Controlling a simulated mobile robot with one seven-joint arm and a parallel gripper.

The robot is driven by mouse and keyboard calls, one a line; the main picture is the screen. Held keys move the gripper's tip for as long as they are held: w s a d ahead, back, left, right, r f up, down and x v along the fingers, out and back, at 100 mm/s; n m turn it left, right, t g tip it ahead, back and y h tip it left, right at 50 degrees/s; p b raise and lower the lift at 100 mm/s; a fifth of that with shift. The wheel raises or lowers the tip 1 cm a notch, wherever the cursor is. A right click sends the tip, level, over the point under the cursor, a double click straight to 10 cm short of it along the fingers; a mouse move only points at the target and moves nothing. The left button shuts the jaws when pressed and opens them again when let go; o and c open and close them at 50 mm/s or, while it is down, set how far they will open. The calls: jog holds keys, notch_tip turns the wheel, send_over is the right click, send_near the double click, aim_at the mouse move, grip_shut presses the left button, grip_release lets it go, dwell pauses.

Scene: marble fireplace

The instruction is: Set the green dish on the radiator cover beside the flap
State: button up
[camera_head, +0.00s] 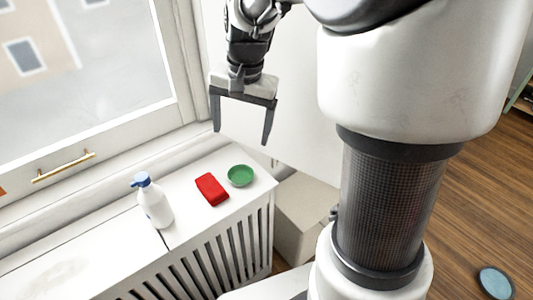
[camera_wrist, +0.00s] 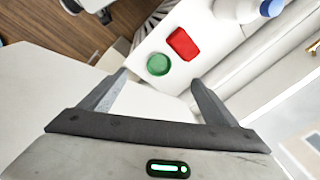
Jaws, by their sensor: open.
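The green dish (camera_head: 240,175) is a small round bowl on the right end of the white radiator cover (camera_head: 190,225), near its edge. It also shows in the wrist view (camera_wrist: 158,64), just beyond the fingertips and between them. My gripper (camera_head: 240,137) is open and empty, with its fingers pointing down, above the cover's right end and apart from the dish. The wrist view shows the same open fingers (camera_wrist: 159,79). A thin seam crosses the cover's top near the bottle; I cannot tell which part is the flap.
A red block-like item (camera_head: 211,189) lies just left of the dish. A white bottle with a blue top (camera_head: 155,201) stands farther left. The window with a brass handle (camera_head: 63,166) is behind. A cardboard-coloured box (camera_head: 303,212) stands right of the cover. The cover's left part is clear.

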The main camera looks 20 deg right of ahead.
jog(key=s+r+n+t, duration=0.2)
jog(key=s+r+n, duration=0.1)
jog(key=s, duration=0.6)
jog(key=s+r+n+t, duration=0.2)
jog(key=s+r+n, duration=0.2)
jog(key=s, duration=0.5)
jog(key=shift+d+h, duration=0.15)
jog(key=shift+h, duration=0.25)
jog(key=shift+s+r, duration=0.1)
jog(key=shift+c, duration=0.4)
